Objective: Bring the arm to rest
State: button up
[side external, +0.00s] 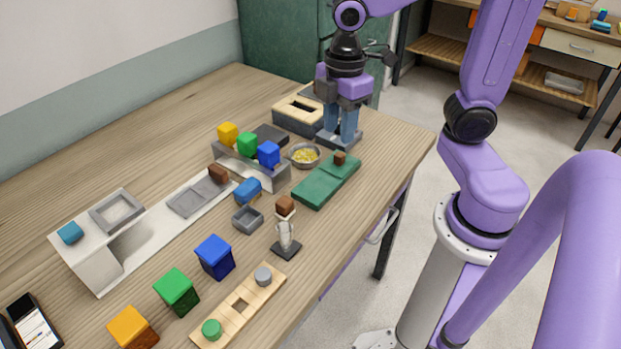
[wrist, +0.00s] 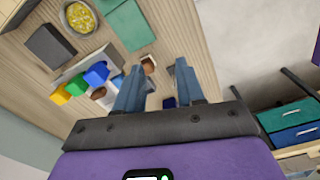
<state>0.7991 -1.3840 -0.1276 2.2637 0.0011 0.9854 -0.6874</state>
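My gripper (side external: 340,140) is at the far right end of the wooden table, pointing down, its blue fingers above or in front of a dark grey block (side external: 352,137). I cannot tell in the side view whether the fingers touch that block. In the wrist view my gripper (wrist: 162,68) has its two fingers apart, with nothing held between them. The purple arm reaches in from above.
A cream slotted box (side external: 297,117), a bowl of yellow bits (side external: 304,155) and a green board (side external: 325,183) are close to my gripper. A grey rack (side external: 262,178) holds coloured cubes. A clear piece on a dark stand (side external: 285,237) is nearer the front edge.

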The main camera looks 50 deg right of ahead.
jog(key=s+a+f+m, duration=0.2)
jog(key=s, duration=1)
jog(key=shift+s, duration=0.3)
